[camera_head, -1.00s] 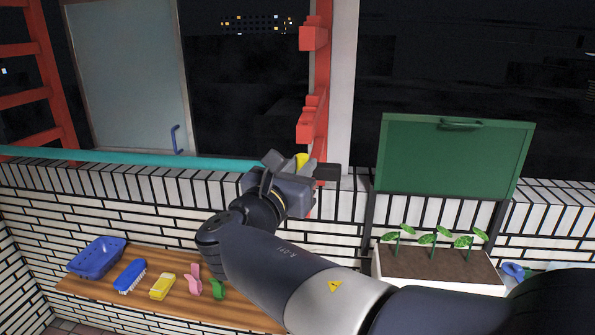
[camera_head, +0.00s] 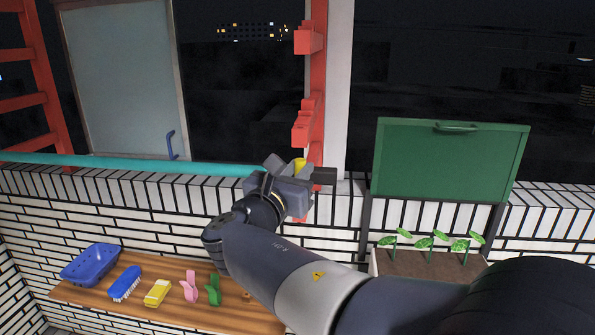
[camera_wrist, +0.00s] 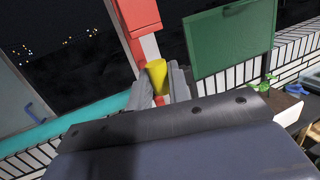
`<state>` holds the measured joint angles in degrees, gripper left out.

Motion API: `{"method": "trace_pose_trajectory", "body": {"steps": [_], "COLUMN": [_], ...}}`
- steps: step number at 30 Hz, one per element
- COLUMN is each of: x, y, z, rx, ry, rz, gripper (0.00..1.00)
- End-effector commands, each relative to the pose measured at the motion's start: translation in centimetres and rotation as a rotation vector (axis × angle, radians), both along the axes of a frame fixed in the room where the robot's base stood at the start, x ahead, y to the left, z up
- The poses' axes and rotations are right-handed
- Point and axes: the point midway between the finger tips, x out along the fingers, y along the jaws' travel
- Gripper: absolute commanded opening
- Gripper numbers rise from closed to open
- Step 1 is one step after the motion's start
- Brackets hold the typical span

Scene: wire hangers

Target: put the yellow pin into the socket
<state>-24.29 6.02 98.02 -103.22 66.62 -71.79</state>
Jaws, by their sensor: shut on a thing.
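The yellow pin (camera_head: 300,164) is held between the fingers of my gripper (camera_head: 297,173), at the red post just above the brick ledge. In the wrist view the yellow pin (camera_wrist: 157,75) stands up between the two grey fingers of my gripper (camera_wrist: 160,88), its wide end upward. The red post (camera_head: 315,80) with red brackets rises right behind it. I cannot make out the socket's opening, and the lower part of the pin is hidden. I cannot tell whether the pin touches the post.
A teal rail (camera_head: 130,164) runs along the ledge to the left. A green board (camera_head: 450,165) stands at right above a planter (camera_head: 435,264) with seedlings. A wooden shelf (camera_head: 215,312) below holds a blue basin (camera_head: 90,263), a brush and clips. A window sash (camera_head: 120,80) stands open at left.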

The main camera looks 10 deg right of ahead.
Motion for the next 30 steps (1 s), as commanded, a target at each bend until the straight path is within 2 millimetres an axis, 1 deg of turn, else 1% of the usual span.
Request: {"method": "trace_pose_trajectory", "body": {"steps": [14,30], "x": [0.0,0.0], "y": [0.0,0.0], "z": [-0.1,-1.4], "rx": [0.0,-0.001], "ry": [0.0,0.001], "rz": [0.0,0.0], "gripper": [0.0,0.0]}}
